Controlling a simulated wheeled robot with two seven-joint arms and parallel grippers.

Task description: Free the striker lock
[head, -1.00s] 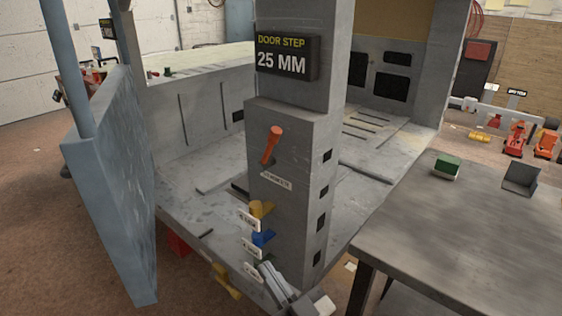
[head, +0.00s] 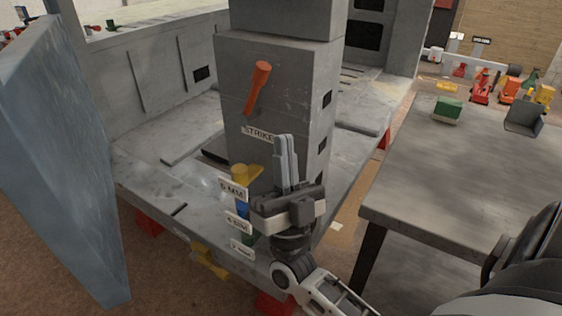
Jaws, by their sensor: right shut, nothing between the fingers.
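An orange lever (head: 257,88) sits on the front of the grey pillar (head: 288,75), tilted with its thick end up and to the right. A label (head: 258,133) below it starts with "STRIKE"; my gripper hides its right end. My right gripper (head: 286,140) is upright in front of the pillar, below and right of the lever. Its fingers are shut together with nothing between them, apart from the lever in the picture. My left gripper is not in view.
Below the label are a yellow piece (head: 241,174) and a blue piece (head: 243,210) with white tags, partly hidden by my gripper. A blue-grey door panel (head: 60,160) stands open at left. A grey table (head: 440,180) at right carries a green block (head: 447,110).

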